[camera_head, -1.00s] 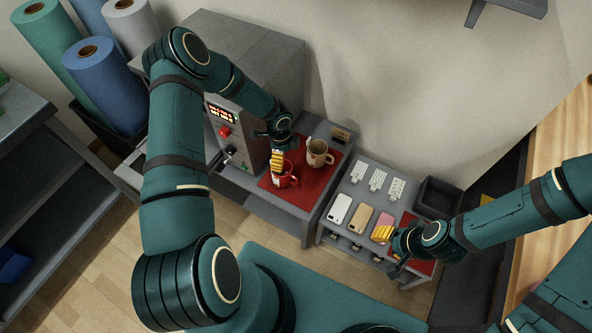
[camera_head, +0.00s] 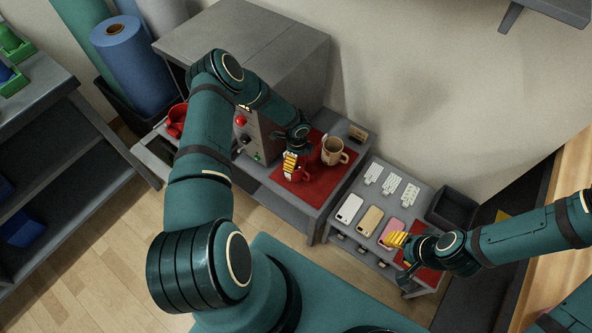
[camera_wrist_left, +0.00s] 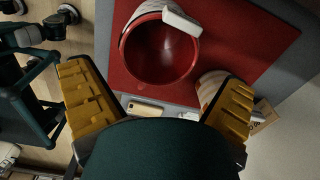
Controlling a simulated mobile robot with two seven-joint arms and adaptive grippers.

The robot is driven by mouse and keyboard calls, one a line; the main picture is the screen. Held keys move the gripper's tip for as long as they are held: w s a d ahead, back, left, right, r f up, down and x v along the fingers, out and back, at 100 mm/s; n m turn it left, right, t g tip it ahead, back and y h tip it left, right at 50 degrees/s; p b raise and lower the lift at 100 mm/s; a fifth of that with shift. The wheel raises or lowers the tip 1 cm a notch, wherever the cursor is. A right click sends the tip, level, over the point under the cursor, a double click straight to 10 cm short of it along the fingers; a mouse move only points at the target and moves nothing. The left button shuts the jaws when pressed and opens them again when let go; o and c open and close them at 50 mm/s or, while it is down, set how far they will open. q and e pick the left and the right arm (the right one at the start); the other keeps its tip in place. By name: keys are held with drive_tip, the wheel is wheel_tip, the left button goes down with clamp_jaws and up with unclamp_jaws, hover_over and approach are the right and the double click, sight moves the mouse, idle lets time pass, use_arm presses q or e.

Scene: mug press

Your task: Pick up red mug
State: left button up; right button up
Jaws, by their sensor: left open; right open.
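A red mug (camera_head: 301,175) stands on the red mat (camera_head: 322,190), partly hidden by my left gripper (camera_head: 290,166). In the left wrist view the red mug (camera_wrist_left: 158,52) is seen from above, empty, with its pale handle at its upper right. My left gripper's yellow fingers are spread wide in that view, with the mug beyond their tips and nothing between them. My right gripper (camera_head: 393,239) is open and empty by the pink phone case (camera_head: 389,233).
A beige mug (camera_head: 332,152) stands behind the red mug on the mat. The grey machine (camera_head: 240,50) rises to the left. Phone cases and white pieces (camera_head: 392,183) lie on the right-hand table, beside a dark bin (camera_head: 452,208). Shelving (camera_head: 50,130) stands far left.

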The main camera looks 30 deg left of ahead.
use_arm(q)
drive_tip(key=f, duration=0.3)
drive_tip(key=f+b, duration=0.1)
drive_tip(key=f, duration=0.1)
drive_tip(key=shift+s+a, duration=0.15)
drive_tip(key=shift+a, duration=0.1)
drive_tip(key=shift+r, duration=0.1)
drive_tip(key=c, duration=1.1)
